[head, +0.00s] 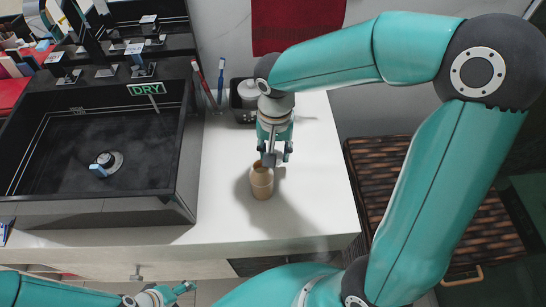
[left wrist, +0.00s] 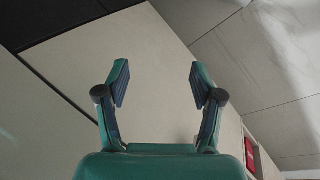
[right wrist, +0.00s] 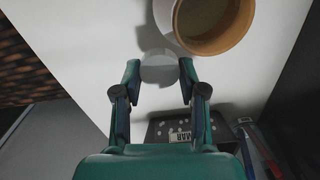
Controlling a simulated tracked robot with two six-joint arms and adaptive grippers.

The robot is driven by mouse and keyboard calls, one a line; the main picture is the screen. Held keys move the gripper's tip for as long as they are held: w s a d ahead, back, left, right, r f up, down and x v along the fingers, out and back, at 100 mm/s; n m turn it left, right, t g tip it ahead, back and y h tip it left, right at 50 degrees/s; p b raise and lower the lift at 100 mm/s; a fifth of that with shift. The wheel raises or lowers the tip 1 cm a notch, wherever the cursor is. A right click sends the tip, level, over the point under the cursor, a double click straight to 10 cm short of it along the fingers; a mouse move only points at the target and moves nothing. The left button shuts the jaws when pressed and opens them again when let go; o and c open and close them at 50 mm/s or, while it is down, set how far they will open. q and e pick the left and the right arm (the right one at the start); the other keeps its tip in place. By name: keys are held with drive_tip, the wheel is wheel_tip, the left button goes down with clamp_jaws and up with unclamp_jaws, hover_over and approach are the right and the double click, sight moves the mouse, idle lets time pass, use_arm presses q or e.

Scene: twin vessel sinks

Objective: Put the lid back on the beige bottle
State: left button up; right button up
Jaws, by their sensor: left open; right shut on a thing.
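The beige bottle (head: 262,186) stands upright on the white counter, to the right of the black sink. Its open mouth with a tan rim shows at the top of the right wrist view (right wrist: 218,44). My right gripper (head: 270,158), pointing down just behind the bottle's mouth, is shut on a grey-white lid (right wrist: 158,70). The lid is beside the mouth, not seated on it; in the head view it partly overlaps the bottle's top, and I cannot tell whether they touch. My left gripper (head: 182,290) is open and empty, low in front of the counter; its spread fingers show in the left wrist view (left wrist: 158,85).
A black holder (head: 240,104) with a white jar stands behind the bottle, with toothbrushes (head: 220,80) beside it. The black sink basin (head: 180,185) borders the counter's left. The counter (head: 310,190) right of the bottle is clear. A dark woven basket (head: 385,180) stands at the right.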

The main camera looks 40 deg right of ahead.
wheel_tip(320, 180, up, 16)
drive_tip(key=p, duration=0.2)
drive_tip(key=shift+f, duration=0.15)
drive_tip(key=shift+f, duration=0.15)
